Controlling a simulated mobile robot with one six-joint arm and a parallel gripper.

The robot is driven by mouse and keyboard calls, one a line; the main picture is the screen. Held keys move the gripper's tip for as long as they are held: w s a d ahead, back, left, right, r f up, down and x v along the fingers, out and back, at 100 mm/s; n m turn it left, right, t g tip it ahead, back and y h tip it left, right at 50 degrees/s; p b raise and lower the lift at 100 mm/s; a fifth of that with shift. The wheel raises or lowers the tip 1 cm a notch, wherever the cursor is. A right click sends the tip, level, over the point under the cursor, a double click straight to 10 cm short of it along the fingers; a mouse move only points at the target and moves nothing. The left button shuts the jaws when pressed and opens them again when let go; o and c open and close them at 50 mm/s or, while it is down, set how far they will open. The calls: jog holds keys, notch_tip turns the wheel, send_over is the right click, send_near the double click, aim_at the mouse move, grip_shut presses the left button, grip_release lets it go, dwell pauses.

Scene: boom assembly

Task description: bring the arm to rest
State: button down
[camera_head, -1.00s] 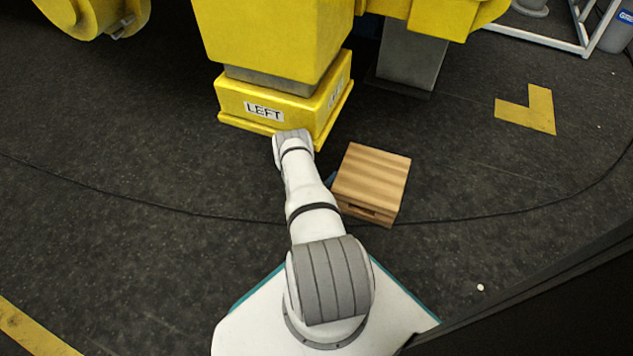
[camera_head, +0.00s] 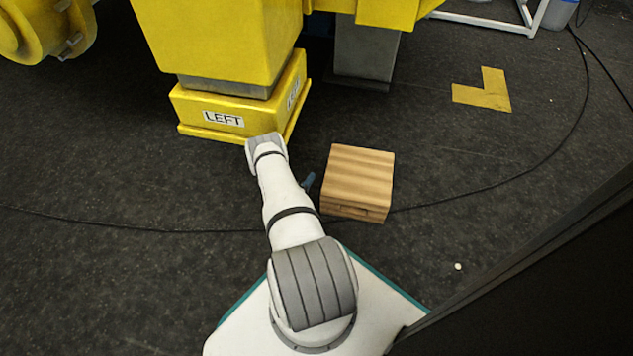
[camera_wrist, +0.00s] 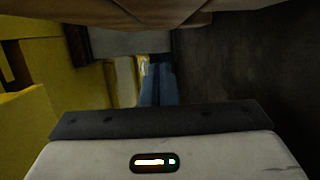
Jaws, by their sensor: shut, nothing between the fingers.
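My white and grey arm (camera_head: 291,218) reaches forward from its mount, with its bend just in front of the yellow foot marked LEFT (camera_head: 222,116). My gripper (camera_wrist: 158,88) shows in the wrist view as blue fingers held together, with nothing between them. In the head view only a small blue part of it (camera_head: 308,181) shows between the arm and the wooden box; the rest is hidden behind the arm. I cannot tell the exact gap between gripper and box.
The striped wooden box (camera_head: 359,176) stands close to the right of my arm. Large yellow machinery (camera_head: 215,40) rises ahead. A dark cable (camera_head: 470,197) curves across the floor. A yellow L-shaped floor mark (camera_head: 487,92) lies at right.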

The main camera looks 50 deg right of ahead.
jog(key=p+v, duration=0.4)
jog(key=v, duration=0.6)
jog(key=shift+w+a, duration=0.1)
